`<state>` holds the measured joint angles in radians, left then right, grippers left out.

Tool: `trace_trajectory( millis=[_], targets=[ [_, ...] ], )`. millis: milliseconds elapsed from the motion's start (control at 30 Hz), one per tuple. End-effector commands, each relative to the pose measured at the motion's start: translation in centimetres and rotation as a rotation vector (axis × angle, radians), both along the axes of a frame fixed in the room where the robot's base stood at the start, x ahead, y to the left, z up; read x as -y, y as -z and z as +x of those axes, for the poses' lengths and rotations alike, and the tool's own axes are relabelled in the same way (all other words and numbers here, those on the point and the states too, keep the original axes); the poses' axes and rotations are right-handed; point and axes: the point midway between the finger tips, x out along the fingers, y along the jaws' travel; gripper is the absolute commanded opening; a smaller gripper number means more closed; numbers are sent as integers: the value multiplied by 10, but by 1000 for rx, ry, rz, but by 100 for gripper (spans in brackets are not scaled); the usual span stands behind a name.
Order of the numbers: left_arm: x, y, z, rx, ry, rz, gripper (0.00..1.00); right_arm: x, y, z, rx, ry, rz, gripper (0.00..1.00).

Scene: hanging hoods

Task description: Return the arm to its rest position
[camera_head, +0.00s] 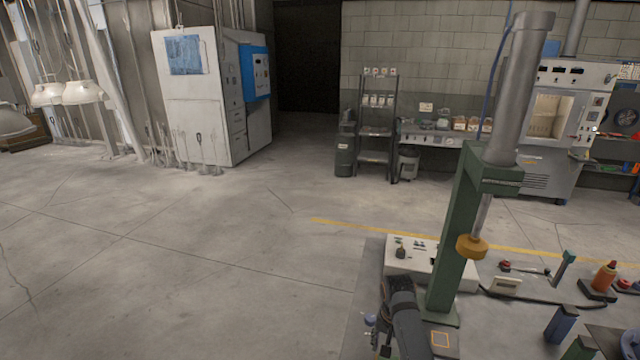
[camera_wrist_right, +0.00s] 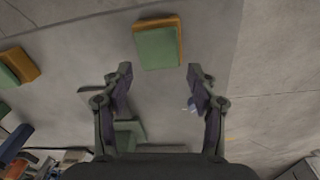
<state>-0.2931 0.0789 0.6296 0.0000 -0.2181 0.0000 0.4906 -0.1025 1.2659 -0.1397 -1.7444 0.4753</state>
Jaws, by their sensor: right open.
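My right arm comes in at the bottom of the head view, dark and partly cut off by the lower edge. My right gripper (camera_wrist_right: 160,74) shows in the right wrist view with its two dark fingers spread wide apart. Nothing is between the fingers. A green and yellow block (camera_wrist_right: 157,47) lies beyond the fingertips on a grey surface, apart from them. My left gripper is not in the head view.
A green press-like stand (camera_head: 457,225) with a grey cylinder (camera_head: 522,85) rises close to my right arm. A white control box (camera_head: 402,264) and an orange bottle (camera_head: 604,276) stand nearby. Hanging hoods (camera_head: 82,93) are far left. The floor at left is clear.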

Motion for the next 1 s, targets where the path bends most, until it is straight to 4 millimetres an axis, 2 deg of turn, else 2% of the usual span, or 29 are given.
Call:
trace_trajectory(
  millis=[100,267,433,600,700,1000],
  targets=[
    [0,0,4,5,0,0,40,12,13,-20,20,-25,-4,59],
    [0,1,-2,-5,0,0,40,30,26,-57,63,-82,-16,59],
    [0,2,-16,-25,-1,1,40,49,29,-108,117,-175,-43,59],
    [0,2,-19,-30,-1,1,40,60,18,-159,169,-286,-74,59],
    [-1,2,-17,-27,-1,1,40,62,7,-182,195,-345,-88,59],
    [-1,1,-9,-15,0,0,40,59,-29,-235,253,-498,-115,59]
  ],
)
